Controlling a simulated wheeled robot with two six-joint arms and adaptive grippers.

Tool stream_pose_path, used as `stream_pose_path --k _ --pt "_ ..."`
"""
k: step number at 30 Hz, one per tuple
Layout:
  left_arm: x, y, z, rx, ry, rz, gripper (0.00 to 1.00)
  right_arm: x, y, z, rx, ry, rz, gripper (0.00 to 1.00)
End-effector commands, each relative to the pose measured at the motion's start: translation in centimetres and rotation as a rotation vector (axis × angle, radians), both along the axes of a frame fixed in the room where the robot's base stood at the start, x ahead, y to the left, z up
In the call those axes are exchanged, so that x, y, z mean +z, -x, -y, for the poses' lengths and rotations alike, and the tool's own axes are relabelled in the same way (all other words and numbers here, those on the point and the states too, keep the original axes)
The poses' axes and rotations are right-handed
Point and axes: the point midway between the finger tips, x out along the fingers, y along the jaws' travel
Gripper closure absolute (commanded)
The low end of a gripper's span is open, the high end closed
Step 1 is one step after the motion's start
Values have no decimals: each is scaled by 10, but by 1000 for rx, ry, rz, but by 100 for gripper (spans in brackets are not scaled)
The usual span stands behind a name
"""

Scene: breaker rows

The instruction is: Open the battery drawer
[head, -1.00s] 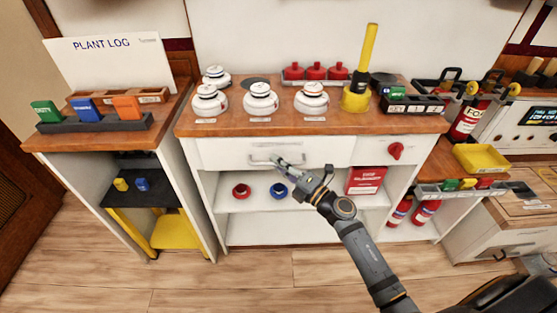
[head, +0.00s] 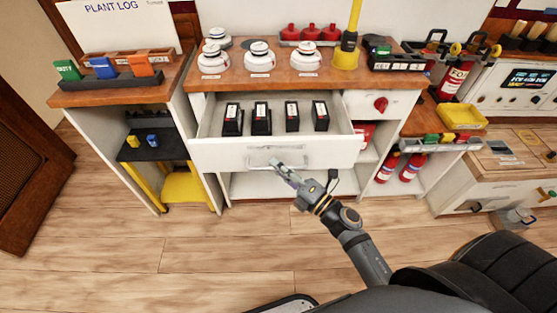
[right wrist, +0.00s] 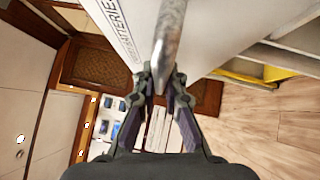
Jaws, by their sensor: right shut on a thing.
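The battery drawer (head: 225,153) is pulled out from the white cabinet in the head view. Several black batteries with white and red labels (head: 261,119) stand upright in a row inside it. My right gripper (head: 278,166) is at the bar handle (head: 262,163) on the drawer front, shut on it. In the right wrist view the metal handle (right wrist: 170,35) runs between the fingers (right wrist: 160,95), beside the drawer front lettered "BATTERIES" (right wrist: 118,30). My left gripper is not in view.
White smoke detectors (head: 258,55) and a yellow post (head: 346,55) stand on the wooden top. A red knob (head: 380,104) is on the panel right of the drawer. Red extinguishers (head: 411,168) stand further right. The wooden floor (head: 190,250) in front is clear.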

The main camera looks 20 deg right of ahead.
Motion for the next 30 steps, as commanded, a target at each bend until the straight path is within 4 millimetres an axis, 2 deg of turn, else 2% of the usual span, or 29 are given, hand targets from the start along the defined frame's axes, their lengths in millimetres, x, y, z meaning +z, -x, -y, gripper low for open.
stream_pose_path --k 16,17,22,30 --pt "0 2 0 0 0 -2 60 0 5 -1 -1 -1 0 100" --pt "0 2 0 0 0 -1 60 0 5 -1 -1 -1 0 89" --pt "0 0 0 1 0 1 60 0 5 -1 -1 -1 0 66" --pt "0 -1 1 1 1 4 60 0 5 -1 0 0 0 66"
